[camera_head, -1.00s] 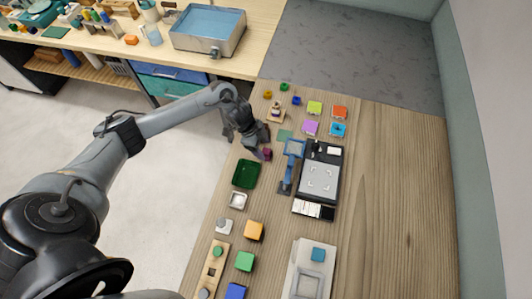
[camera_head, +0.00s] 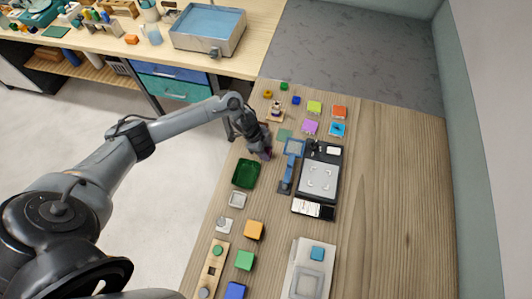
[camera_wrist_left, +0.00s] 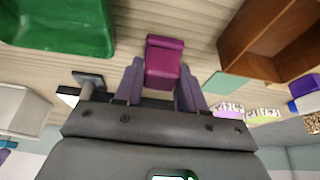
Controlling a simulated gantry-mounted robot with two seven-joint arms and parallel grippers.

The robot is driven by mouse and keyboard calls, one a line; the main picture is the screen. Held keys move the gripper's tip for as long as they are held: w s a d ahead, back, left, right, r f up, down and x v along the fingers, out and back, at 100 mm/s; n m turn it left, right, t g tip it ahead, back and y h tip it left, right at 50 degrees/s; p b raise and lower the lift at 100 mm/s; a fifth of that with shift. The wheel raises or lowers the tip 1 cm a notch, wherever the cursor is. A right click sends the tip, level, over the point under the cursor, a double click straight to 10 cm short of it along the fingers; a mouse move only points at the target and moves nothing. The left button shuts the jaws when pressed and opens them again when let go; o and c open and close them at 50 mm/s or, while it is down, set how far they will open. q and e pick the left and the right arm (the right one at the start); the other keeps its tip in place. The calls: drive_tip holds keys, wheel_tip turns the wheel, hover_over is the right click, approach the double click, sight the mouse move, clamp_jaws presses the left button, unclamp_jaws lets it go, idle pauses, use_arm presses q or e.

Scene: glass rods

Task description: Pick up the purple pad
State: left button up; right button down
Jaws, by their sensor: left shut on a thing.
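My left gripper (camera_head: 262,153) is at the left edge of the wooden table, just above and right of the dark green tray. In the left wrist view its two fingers (camera_wrist_left: 161,90) are closed on the magenta-purple pad (camera_wrist_left: 165,62), a small block with a stepped shape. In the head view the pad is mostly hidden by the gripper. I cannot tell whether it still touches the table. Another, lighter purple square piece (camera_head: 311,127) lies further right among coloured squares. My right gripper is not in view.
The dark green tray (camera_head: 246,173) lies just below the gripper. A blue stand (camera_head: 291,165) and a black device with a grey plate (camera_head: 318,178) stand to the right. A pale green square (camera_head: 285,135) lies nearby. The table's right side is clear.

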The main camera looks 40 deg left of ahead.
use_arm(q)
drive_tip(key=shift+r, duration=0.1)
drive_tip(key=shift+r, duration=0.4)
drive_tip(key=r, duration=0.3)
drive_tip(key=shift+s+d+r, duration=0.1)
drive_tip(key=shift+d+r, duration=0.1)
drive_tip(key=s+d+r, duration=0.6)
drive_tip(key=s+d, duration=0.1)
drive_tip(key=d, duration=0.1)
drive_tip(key=shift+d+r, duration=0.3)
drive_tip(key=shift+d, duration=0.1)
